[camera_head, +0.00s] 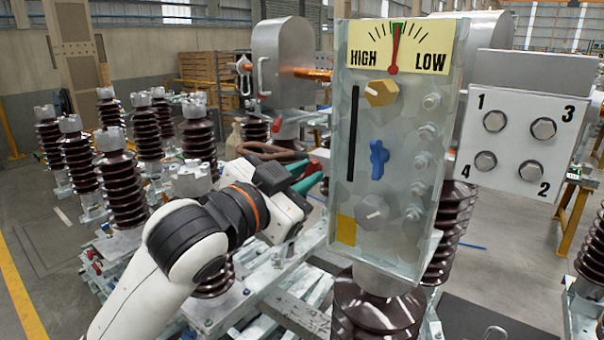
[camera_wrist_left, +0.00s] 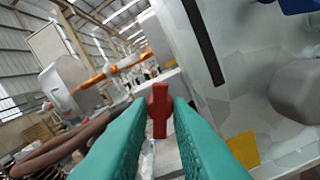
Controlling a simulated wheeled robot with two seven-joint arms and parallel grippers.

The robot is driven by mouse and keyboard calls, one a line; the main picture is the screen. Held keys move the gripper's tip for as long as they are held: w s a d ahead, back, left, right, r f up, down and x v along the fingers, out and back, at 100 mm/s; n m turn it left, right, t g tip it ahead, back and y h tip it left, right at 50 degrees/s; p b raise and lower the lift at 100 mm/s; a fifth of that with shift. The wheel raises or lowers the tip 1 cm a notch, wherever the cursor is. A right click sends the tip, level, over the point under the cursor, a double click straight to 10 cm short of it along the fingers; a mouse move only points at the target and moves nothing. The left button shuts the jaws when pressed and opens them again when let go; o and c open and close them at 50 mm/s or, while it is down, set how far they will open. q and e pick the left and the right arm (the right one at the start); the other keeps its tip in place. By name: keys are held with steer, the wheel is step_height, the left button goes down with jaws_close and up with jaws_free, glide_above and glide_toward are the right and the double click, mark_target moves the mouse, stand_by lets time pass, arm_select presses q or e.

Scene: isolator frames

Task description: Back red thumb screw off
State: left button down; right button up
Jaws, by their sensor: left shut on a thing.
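My left gripper (camera_head: 310,177) has green fingers and is at the left edge of the upright grey panel (camera_head: 350,200). In the left wrist view the red thumb screw (camera_wrist_left: 158,108) sits between the tips of the green fingers (camera_wrist_left: 158,118), and the gripper is shut on it. Its cross-shaped head stands up above the fingertips. In the head view only small bits of red show by the fingers, partly hidden by them. I cannot tell whether the screw still touches the panel. My right gripper is not in view.
The panel carries a yellow knob (camera_head: 381,93), a blue knob (camera_head: 379,159), a grey knob (camera_head: 371,212) and a HIGH/LOW dial (camera_head: 397,48). A numbered bolt plate (camera_head: 520,125) is at the right. Brown ribbed insulators (camera_head: 114,180) crowd the left. A copper-coloured rod (camera_head: 313,74) is behind the panel.

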arm_select(q)
steer(key=shift+f, duration=0.1)
stand_by(0.3)
steer(key=c, duration=1.6)
jaws_free()
steer(key=shift+s+a+b, duration=0.3)
steer(key=shift+s+b, duration=0.05)
steer(key=shift+s, duration=0.1)
steer(key=b+v, duration=0.3)
steer(key=v, duration=0.8)
steer(key=shift+b, duration=0.3)
